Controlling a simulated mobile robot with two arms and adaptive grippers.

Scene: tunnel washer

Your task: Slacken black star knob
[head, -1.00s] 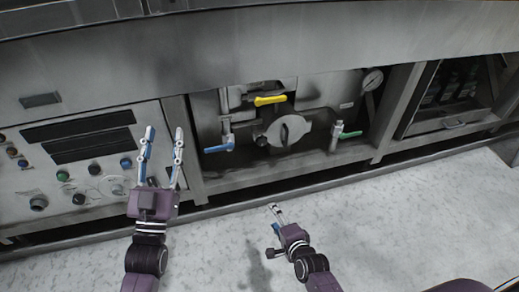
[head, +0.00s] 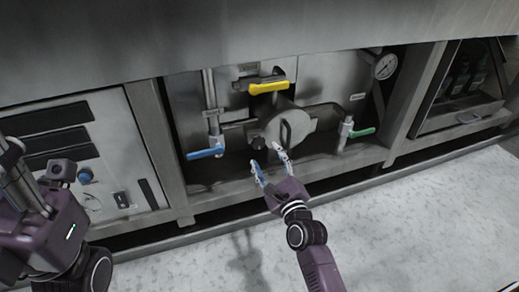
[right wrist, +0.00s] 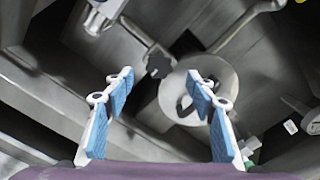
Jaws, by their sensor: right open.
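The black star knob (head: 263,144) sits at the left edge of a round metal cover (head: 299,124) with a dark handle, inside the open bay of the washer. In the right wrist view the star knob (right wrist: 158,64) appears between and beyond the fingertips, left of the round cover. My right gripper (head: 267,157) is open and empty just below and in front of the knob, with no visible contact. It also shows in the right wrist view (right wrist: 160,80) with blue pads apart. My left gripper (head: 28,195) is at the left edge, its fingers partly cut off.
A yellow lever (head: 268,88) is above the cover, a blue lever (head: 206,153) to its left and a green lever (head: 362,133) to its right. A gauge (head: 385,66) is at upper right. The bay's lower frame edge runs behind my right gripper.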

